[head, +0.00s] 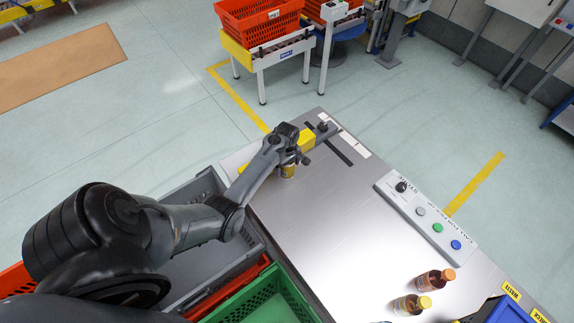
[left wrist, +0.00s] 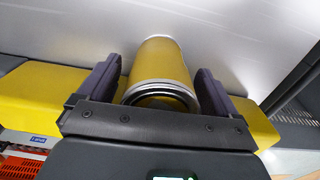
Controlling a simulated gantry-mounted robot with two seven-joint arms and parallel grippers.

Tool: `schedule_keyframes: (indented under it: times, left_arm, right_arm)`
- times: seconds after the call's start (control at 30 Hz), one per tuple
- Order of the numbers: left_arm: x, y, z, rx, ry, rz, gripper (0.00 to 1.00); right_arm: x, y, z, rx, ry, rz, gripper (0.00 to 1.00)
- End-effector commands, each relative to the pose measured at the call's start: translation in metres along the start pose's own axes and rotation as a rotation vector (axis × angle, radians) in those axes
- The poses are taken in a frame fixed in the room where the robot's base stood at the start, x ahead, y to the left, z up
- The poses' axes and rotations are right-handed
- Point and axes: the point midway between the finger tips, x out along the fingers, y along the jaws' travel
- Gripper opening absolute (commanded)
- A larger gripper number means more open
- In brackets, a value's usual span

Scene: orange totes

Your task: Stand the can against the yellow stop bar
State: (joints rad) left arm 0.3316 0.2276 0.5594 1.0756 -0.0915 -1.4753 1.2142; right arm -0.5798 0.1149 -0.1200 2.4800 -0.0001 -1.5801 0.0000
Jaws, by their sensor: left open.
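The can (head: 288,172) is yellow with pale ends and stands on the grey metal table beside the yellow stop bar (head: 306,139). My left gripper (head: 288,160) is over the can. In the left wrist view the can (left wrist: 160,60) shows between the two dark fingers of my open left gripper (left wrist: 157,75), with a narrow gap on either side. The yellow stop bar (left wrist: 38,97) runs behind the gripper and shows at both sides. The gripper body hides where can and bar come together, so I cannot tell whether they touch. My right gripper is out of view.
A button panel (head: 425,217) lies along the table's right side. A grey tote (head: 205,265) and a green tote (head: 268,300) sit left of the table. The middle of the table is clear.

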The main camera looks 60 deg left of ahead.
Motion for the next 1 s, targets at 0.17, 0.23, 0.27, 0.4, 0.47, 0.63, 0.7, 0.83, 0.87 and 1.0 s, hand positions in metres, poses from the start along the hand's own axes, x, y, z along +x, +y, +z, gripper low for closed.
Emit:
schedule_keyframes:
  times: [0.17, 0.23, 0.27, 0.4, 0.47, 0.63, 0.7, 0.83, 0.87, 1.0]
  left_arm:
    - [-0.0003, 0.0001, -0.0001, 0.000, 0.000, 0.000, 0.73]
    - [-0.0003, 0.0001, -0.0001, 0.000, 0.000, 0.000, 0.62]
    - [-0.0003, 0.0001, -0.0001, 0.000, 0.000, 0.000, 0.58]
    - [-0.0003, 0.0001, 0.0000, 0.000, 0.000, 0.000, 0.36]
    - [-0.0003, 0.0001, 0.0000, 0.000, 0.000, 0.000, 0.27]
    - [-0.0003, 0.0000, 0.0000, 0.000, 0.000, 0.000, 0.82]
    - [-0.0003, 0.0001, 0.0000, 0.000, 0.000, 0.000, 0.93]
    - [-0.0003, 0.0001, 0.0000, 0.000, 0.000, 0.000, 0.93]
    - [-0.0003, 0.0001, 0.0000, 0.000, 0.000, 0.000, 0.93]
    - [-0.0011, 0.0001, 0.0000, 0.000, 0.000, 0.000, 0.93]
  right_arm:
    - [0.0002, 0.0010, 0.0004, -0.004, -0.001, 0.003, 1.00]
    - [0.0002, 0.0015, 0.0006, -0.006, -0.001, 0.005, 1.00]
    - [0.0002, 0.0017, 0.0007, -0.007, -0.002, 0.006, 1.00]
    - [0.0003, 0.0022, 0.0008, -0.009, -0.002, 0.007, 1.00]
    - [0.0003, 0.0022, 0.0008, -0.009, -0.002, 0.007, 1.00]
    - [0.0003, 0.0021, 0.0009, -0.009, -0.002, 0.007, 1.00]
    - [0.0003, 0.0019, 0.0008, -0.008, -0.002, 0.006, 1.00]
    - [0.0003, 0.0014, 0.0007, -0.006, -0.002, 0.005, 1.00]
    - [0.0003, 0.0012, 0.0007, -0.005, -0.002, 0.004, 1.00]
    - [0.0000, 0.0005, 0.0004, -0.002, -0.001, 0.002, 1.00]
